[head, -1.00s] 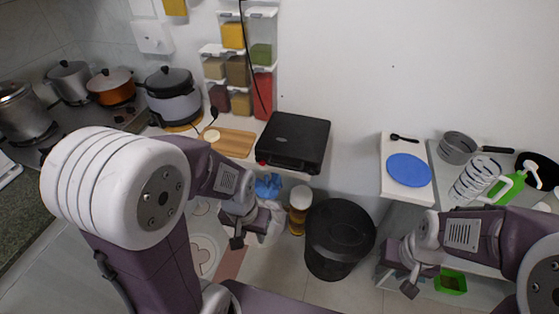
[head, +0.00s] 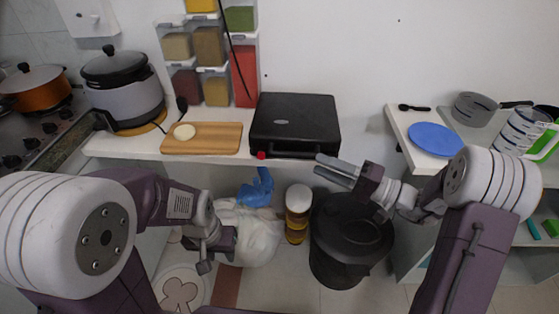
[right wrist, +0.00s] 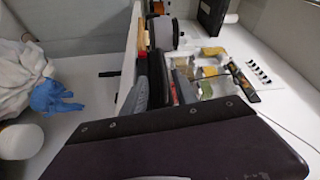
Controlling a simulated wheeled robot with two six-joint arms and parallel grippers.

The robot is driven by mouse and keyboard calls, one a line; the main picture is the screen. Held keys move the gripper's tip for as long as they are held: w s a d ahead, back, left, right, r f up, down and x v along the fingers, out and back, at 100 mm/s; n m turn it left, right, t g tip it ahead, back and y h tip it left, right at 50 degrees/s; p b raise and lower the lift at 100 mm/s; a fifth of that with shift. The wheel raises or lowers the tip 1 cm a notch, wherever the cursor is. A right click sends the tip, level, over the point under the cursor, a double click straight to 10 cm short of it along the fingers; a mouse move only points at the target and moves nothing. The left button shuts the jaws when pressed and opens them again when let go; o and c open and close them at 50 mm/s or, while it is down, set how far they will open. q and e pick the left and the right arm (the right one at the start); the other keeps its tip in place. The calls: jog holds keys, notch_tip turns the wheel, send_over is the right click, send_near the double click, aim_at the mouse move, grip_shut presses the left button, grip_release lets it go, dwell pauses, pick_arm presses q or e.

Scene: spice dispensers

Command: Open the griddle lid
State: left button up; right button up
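The black griddle (head: 294,122) sits on the white counter with its lid lying flat and shut. A small red knob (head: 261,155) is at its front left. My right gripper (head: 320,165) points left, with its fingertips close to the griddle's front right corner; contact cannot be told. In the right wrist view its two fingers (right wrist: 160,78) stand apart, with a dark body, seemingly the griddle (right wrist: 157,72), beyond and between them. My left gripper (head: 212,256) hangs low in front of the counter, away from the griddle; its finger opening is unclear.
A wooden board (head: 202,138) and a cooker (head: 124,95) stand left of the griddle. Spice dispensers (head: 209,46) hang on the wall behind. A black bin (head: 350,245) stands below my right gripper. A blue plate (head: 435,139) lies on the right-hand shelf.

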aim_at(292, 155)
jog(key=x, duration=0.9)
jog(key=shift+s+a+r, duration=0.1)
grip_shut()
dwell(1.1)
